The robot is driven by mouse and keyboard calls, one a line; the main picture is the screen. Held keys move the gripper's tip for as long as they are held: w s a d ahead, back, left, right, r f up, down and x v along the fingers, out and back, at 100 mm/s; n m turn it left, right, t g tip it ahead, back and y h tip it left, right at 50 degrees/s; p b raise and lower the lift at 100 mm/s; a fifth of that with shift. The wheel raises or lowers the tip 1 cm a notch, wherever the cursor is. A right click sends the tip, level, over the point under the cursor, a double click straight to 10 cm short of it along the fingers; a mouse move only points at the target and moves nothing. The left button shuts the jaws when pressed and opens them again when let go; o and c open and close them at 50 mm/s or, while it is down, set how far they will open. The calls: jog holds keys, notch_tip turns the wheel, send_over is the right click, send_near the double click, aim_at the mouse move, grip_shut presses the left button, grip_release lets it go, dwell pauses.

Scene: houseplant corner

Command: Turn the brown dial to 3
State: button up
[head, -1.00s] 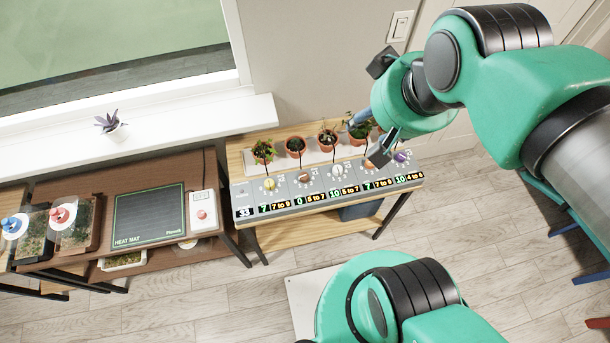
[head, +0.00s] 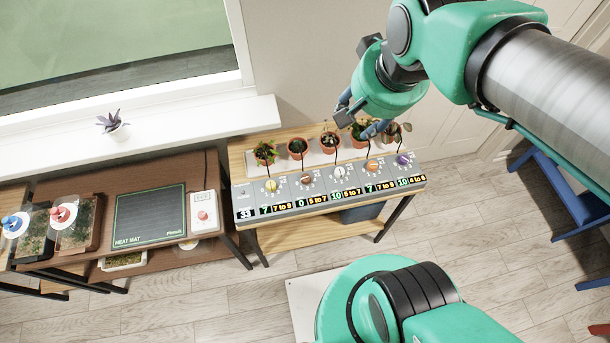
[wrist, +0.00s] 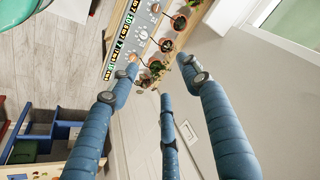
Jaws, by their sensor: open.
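The brown dial (head: 305,181) is second from the left in the row of dials on the grey control panel (head: 243,198). The readout under it shows 0, beside a label 5 to 7. The dial's pointer is too small to read. My gripper (head: 362,122) is above the potted plants at the right of the panel, up and right of the brown dial and apart from it. In the wrist view my gripper (wrist: 158,75) has its blue fingers spread and empty, with the panel beyond the tips.
A yellow dial (head: 270,186) is left of the brown one; a white dial (head: 339,172), an orange dial (head: 372,166) and a purple dial (head: 403,160) are to its right. Several potted plants (head: 297,147) stand behind, with thin dark lines reaching the panel. A heat mat (head: 150,215) lies left.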

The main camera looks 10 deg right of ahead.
jog(key=w+a+f+m+g+b, duration=0.2)
jog(key=w+a+f+m+g, duration=0.15)
jog(key=w+f+m, duration=0.75)
jog(key=m+g+b, duration=0.1)
jog(key=m+g, duration=0.1)
jog(key=m, duration=0.4)
send_over(305, 177)
notch_tip(305, 177, down, 21)
jog(key=shift+w+d+r, duration=0.1)
jog(key=shift+w+r, duration=0.05)
jog(key=shift+w, duration=0.3)
jog(key=f+b, duration=0.1)
jog(key=f, duration=0.3)
jog(key=f+b, duration=0.1)
jog(key=f, duration=0.4)
jog(key=s+f+b, duration=0.1)
jog(key=f, duration=0.3)
jog(key=shift+f, duration=0.35)
jog(key=shift+w, duration=0.1)
jog(key=c, duration=1.1)
